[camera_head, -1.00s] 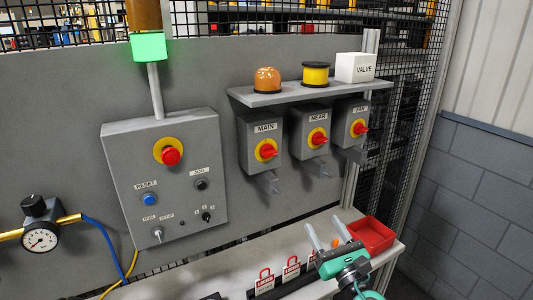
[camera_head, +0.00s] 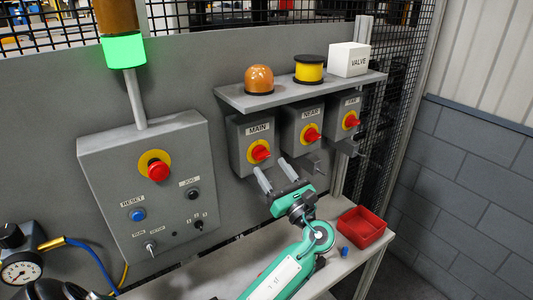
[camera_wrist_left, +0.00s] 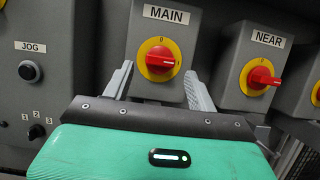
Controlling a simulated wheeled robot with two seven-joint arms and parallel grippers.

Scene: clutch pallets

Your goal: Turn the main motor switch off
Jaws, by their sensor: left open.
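The main motor switch is a red knob on a yellow disc (camera_head: 260,152), on a grey box labelled MAIN. In the left wrist view the knob (camera_wrist_left: 160,62) has its handle pointing right; a 0 shows at the top of the disc. My left gripper (camera_head: 276,174) is open and empty, just below and in front of the MAIN box. In the left wrist view its two fingers (camera_wrist_left: 158,82) stand apart on either side of the box, below the knob, with no visible contact. My right gripper is not in view.
The NEAR switch (camera_head: 311,134) and a third switch (camera_head: 351,120) sit to the right. A shelf (camera_head: 250,101) overhangs the boxes. A control panel (camera_head: 110,205) with a red button is at left. A red tray (camera_head: 362,228) is on the bench below.

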